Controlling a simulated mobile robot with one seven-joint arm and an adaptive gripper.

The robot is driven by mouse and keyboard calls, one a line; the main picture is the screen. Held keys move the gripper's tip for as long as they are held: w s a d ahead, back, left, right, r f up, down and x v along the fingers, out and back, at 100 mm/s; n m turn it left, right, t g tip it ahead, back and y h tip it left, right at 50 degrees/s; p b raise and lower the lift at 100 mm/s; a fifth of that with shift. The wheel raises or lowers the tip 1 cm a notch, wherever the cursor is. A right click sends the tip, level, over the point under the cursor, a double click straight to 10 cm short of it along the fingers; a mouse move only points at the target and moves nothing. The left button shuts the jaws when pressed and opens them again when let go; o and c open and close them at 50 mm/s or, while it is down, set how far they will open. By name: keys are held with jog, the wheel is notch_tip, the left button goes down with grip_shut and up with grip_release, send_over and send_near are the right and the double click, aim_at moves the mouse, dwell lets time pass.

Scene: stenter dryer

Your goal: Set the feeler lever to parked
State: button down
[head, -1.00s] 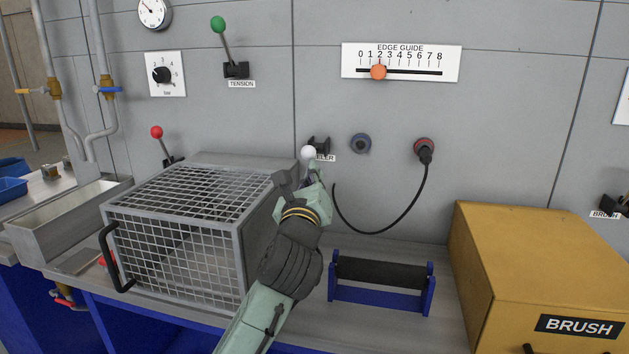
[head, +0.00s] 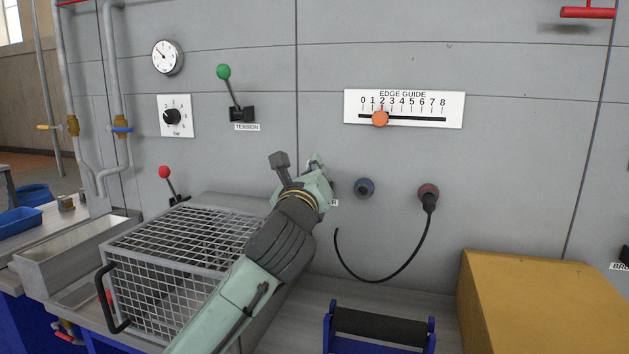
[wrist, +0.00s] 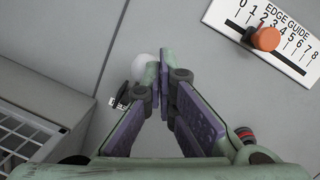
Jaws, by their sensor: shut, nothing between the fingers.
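The feeler lever shows in the wrist view as a pale round knob (wrist: 143,66) with a dark bracket (wrist: 121,96) below and left of it. The knob is partly behind the left finger; I cannot tell whether they touch. My gripper (wrist: 164,72) is shut and empty, its fingertips close together beside the knob. In the head view my gripper (head: 320,166) is up near the wall and hides the lever; only the edge of its label (head: 335,203) shows. The lever's setting cannot be read.
The wire-mesh guard (head: 180,240) stands below and left of my arm. The edge guide (head: 405,108) is above. A yellow box (head: 530,305) stands at lower right.

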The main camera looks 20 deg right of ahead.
jog(key=shift+w+d+r, duration=0.4)
jog(key=shift+w+r, duration=0.25)
jog(key=shift+r, duration=0.1)
dwell(0.3)
